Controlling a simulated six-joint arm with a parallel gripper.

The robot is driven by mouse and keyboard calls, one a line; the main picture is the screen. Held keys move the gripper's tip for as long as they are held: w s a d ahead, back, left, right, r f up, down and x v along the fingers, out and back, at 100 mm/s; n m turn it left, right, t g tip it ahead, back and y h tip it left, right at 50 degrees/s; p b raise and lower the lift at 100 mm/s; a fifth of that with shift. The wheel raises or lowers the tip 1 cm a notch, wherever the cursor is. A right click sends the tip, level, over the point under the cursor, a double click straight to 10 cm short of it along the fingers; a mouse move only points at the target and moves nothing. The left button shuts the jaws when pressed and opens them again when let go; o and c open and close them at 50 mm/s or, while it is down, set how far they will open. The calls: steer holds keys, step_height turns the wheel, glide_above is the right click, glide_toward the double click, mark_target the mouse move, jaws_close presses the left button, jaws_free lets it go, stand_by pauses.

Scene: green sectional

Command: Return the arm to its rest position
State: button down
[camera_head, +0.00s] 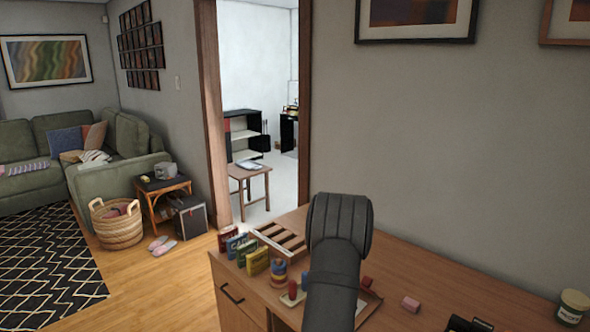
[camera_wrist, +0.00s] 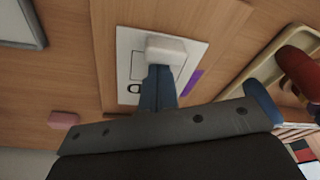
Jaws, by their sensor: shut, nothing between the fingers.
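My arm (camera_head: 337,270) rises dark grey in front of the desk in the head view. It hides the gripper's fingers there. A pale block-like shape (camera_wrist: 166,48) shows at the finger ends, over a white printed card (camera_wrist: 130,45) with a purple stripe. I cannot tell whether the fingers touch that shape.
The wooden desk (camera_head: 455,283) holds a slatted wooden tray (camera_head: 281,241), several small coloured boxes (camera_head: 258,261), a stacked ring toy (camera_head: 279,272), a pink block (camera_head: 411,304) and a lidded jar (camera_head: 572,307). The wall (camera_head: 470,150) stands behind the desk. Air above the desk's right side is clear.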

steer(key=w+d, duration=0.4)
steer(key=shift+f, duration=0.15)
steer(key=shift+w+f, duration=0.1)
steer(key=shift+f, duration=0.15)
steer(key=shift+r, duration=0.8)
steer(key=c, duration=2.1)
jaws_free()
